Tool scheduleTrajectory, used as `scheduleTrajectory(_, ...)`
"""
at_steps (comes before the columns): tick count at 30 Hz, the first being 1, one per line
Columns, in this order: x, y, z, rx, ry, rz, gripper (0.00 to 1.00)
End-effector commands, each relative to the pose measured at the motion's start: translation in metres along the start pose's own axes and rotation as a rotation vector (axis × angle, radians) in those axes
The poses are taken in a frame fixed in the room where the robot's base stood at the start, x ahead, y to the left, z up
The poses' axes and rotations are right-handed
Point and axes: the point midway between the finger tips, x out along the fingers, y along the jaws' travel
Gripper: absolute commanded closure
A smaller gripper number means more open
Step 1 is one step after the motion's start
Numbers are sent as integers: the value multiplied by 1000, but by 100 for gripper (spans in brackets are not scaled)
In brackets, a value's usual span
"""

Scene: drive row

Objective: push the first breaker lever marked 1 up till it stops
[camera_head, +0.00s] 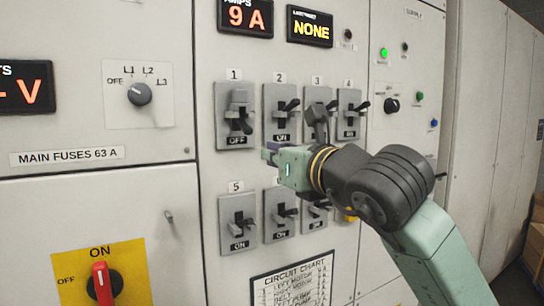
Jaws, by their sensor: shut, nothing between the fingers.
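The breaker marked 1 (235,116) is at the left of the upper row on the grey panel. Its dark lever (242,125) points down, and the label under it reads OFF. My gripper (267,154) is shut and empty. Its tip is just below and to the right of breaker 1, in the gap between the two rows, and looks apart from the lever. How far the tip is from the panel face is hard to tell.
Breaker 2 (281,112), with its lever up and reading ON, is close on the right. Breaker 3 (318,108) and breaker 4 (351,112) follow. Breaker 5 (237,222) sits below, reading ON.

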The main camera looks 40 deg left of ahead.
Motion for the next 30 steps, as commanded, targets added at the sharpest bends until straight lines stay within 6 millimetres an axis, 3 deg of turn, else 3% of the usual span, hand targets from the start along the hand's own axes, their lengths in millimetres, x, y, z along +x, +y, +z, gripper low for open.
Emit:
scheduleTrajectory(21, 70, 3, 0, 1, 1, 7, 100)
scheduleTrajectory(30, 90, 3, 0, 0, -1, 7, 100)
